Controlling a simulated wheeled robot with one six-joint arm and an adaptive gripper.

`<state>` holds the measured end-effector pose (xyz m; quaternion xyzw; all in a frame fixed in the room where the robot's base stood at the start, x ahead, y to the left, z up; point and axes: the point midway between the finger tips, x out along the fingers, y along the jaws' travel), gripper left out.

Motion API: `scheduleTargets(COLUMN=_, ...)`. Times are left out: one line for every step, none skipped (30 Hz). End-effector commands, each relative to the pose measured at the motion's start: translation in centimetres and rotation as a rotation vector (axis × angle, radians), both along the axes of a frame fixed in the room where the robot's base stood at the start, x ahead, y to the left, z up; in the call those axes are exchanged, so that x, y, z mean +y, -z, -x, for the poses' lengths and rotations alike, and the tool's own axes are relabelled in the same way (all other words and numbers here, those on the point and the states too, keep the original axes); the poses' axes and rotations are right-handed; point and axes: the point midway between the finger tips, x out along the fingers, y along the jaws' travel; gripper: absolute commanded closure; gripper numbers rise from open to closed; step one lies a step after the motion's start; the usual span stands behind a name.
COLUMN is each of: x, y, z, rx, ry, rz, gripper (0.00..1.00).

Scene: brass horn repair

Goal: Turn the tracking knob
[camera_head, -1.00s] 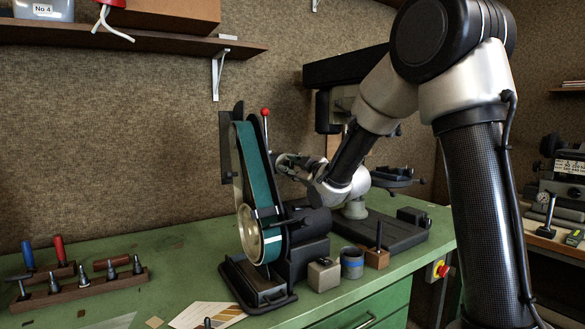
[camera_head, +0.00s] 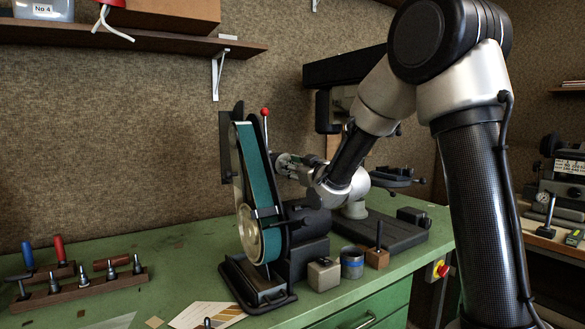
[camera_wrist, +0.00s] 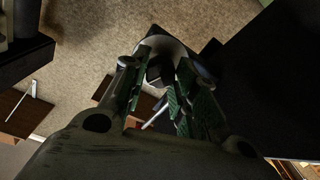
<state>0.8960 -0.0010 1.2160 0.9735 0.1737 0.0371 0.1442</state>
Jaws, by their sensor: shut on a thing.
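The belt grinder with its green belt (camera_head: 262,180) stands upright on the green bench. My gripper (camera_head: 280,165) is at the right side of its upper belt arm, below the red-tipped lever. In the wrist view my gripper (camera_wrist: 160,82) has its two green-padded fingers on either side of a small dark knob (camera_wrist: 155,72), shut on it. In the head view the knob is hidden behind the gripper and belt arm.
The red-tipped lever (camera_head: 265,112) rises close to my gripper. A tool rack (camera_head: 80,286) is at left. The bench between is mostly clear.

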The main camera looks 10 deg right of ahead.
Motion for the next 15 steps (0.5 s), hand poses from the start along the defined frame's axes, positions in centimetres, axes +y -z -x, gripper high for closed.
scheduleTargets(x=-0.01, y=0.06, z=0.02, rx=0.007, ry=0.000, rz=-0.017, gripper=0.95)
scheduleTargets(x=0.01, y=0.06, z=0.02, rx=0.009, ry=0.000, rz=-0.025, gripper=0.95)
scheduleTargets(x=0.00, y=0.07, z=0.02, rx=0.013, ry=0.000, rz=-0.037, gripper=0.95)
scheduleTargets(x=-0.01, y=0.06, z=0.02, rx=0.015, ry=0.000, rz=-0.044, gripper=0.95)
scheduleTargets(x=-0.01, y=0.06, z=0.02, rx=0.017, ry=0.000, rz=-0.049, gripper=0.95)
scheduleTargets(x=-0.01, y=0.06, z=0.02, rx=0.019, ry=0.000, rz=-0.056, gripper=0.95)
scheduleTargets(x=-0.01, y=0.06, z=0.02, rx=0.021, ry=0.000, rz=-0.060, gripper=0.95)
scheduleTargets(x=-0.01, y=0.06, z=0.02, rx=0.022, ry=0.000, rz=-0.062, gripper=0.95)
scheduleTargets(x=-0.01, y=0.06, z=0.02, rx=0.023, ry=0.000, rz=-0.066, gripper=0.95)
scheduleTargets(x=-0.01, y=0.06, z=0.02, rx=0.023, ry=0.000, rz=-0.067, gripper=0.95)
scheduleTargets(x=-0.01, y=0.06, z=0.02, rx=0.024, ry=0.000, rz=-0.068, gripper=0.95)
scheduleTargets(x=-0.01, y=0.06, z=0.02, rx=0.023, ry=0.000, rz=-0.069, gripper=0.95)
scheduleTargets(x=-0.01, y=0.06, z=0.02, rx=0.023, ry=0.000, rz=-0.069, gripper=0.95)
scheduleTargets(x=-0.01, y=0.06, z=0.02, rx=0.023, ry=0.000, rz=-0.069, gripper=0.95)
scheduleTargets(x=-0.01, y=0.06, z=0.02, rx=0.023, ry=0.000, rz=-0.069, gripper=0.95)
